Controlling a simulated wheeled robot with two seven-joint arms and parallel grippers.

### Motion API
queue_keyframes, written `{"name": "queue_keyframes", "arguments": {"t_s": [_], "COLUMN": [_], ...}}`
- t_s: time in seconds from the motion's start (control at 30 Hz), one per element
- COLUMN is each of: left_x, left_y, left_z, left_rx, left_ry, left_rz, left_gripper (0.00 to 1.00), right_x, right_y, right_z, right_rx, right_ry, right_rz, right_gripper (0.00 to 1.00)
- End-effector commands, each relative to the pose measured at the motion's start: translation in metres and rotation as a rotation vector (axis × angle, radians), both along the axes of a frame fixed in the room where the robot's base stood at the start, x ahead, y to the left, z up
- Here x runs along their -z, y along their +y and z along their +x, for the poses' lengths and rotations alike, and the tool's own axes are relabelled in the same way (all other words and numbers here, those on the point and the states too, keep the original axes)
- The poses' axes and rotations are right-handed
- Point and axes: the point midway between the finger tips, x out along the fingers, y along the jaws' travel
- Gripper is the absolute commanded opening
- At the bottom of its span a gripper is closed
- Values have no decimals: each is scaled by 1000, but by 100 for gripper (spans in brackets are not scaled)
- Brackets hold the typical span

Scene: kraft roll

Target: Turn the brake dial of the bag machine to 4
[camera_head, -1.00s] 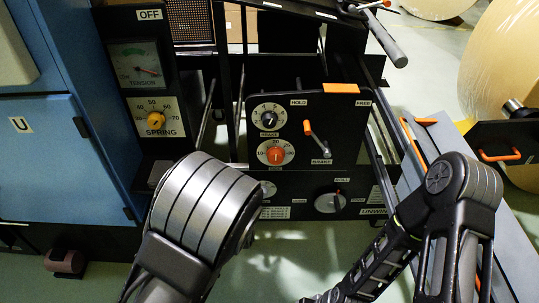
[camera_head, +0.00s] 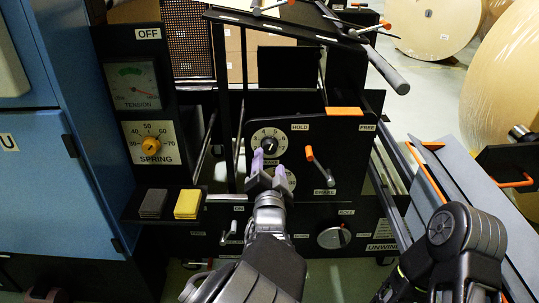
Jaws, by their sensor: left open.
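The brake dial (camera_head: 269,142) is a black knob on a round white numbered scale, on the black panel in the middle of the head view. The numeral it points to is too small to tell. My left gripper (camera_head: 268,163) is open, its pale purple fingertips just below the dial and overlapping its lower edge in the picture. I cannot tell whether they touch it.
A lever with an orange knob (camera_head: 319,166) stands right of the dial, between the HOLD, FREE and BRAKE labels. The spring dial (camera_head: 151,143) and tension gauge (camera_head: 133,86) are at the left. A grey block (camera_head: 153,203) and a yellow block (camera_head: 187,203) sit on a ledge.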

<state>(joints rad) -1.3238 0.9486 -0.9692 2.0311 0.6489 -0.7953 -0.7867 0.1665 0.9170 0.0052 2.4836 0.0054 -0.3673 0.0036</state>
Motion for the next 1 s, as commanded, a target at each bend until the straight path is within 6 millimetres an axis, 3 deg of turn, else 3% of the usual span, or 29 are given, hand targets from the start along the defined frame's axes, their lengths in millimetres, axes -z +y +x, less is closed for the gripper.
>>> {"name": "queue_keyframes", "arguments": {"t_s": [0.3,0.67,1.0], "left_x": [2,0,0], "left_y": [1,0,0], "left_z": [47,55,54], "left_rx": [-1,1,0], "left_ry": [-1,1,0], "left_rz": [-1,0,0], "left_gripper": [58,58,32], "right_x": [16,17,17], "right_y": [0,0,0], "right_z": [2,3,3], "right_rx": [4,4,4], "right_ry": [-7,-8,-7], "right_rz": [-1,-1,-1], "right_gripper": [87,87,87]}}
